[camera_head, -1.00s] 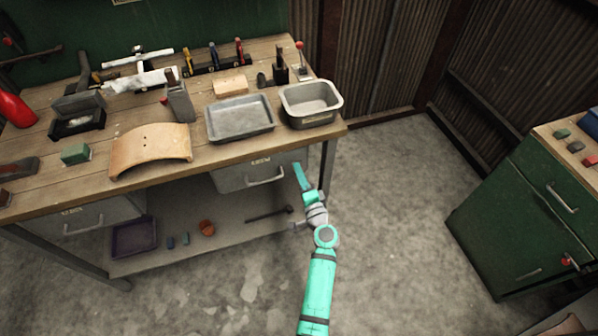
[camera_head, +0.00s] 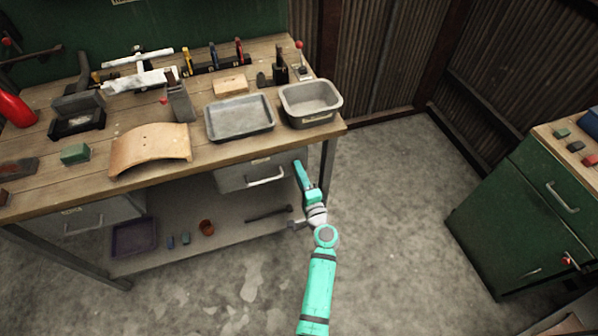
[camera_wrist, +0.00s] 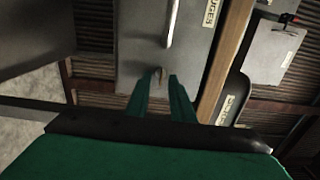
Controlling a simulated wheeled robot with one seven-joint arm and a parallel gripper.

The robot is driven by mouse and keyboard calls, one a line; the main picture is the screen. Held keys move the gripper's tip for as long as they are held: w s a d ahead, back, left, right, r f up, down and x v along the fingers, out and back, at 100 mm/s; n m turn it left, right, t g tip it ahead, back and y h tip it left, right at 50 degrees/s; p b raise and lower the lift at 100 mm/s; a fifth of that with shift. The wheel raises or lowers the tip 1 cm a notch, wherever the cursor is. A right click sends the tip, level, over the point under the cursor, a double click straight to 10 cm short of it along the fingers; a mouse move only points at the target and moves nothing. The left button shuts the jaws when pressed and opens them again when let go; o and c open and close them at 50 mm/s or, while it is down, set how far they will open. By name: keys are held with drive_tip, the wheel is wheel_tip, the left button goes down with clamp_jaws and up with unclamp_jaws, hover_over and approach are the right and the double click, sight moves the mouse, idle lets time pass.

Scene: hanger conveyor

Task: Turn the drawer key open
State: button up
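The grey right-hand drawer (camera_head: 232,178) hangs under the workbench top, with a bar handle (camera_head: 265,181). In the wrist view its front (camera_wrist: 140,35) appears turned sideways, with the handle (camera_wrist: 172,22) and a label at the top. In the head view my gripper (camera_head: 299,164) is at the drawer's right end, and the key is hidden.
The wooden bench top (camera_head: 230,146) carries a flat tray (camera_head: 240,130), a deep pan (camera_head: 311,103) and several tools. A bench leg (camera_head: 329,165) stands close to my gripper. A lower shelf (camera_head: 205,240) holds small items. Floor to the right is clear up to a green cabinet (camera_head: 500,235).

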drive_tip(key=v, duration=1.1)
drive_tip(key=shift+w, duration=0.1)
idle(0.5)
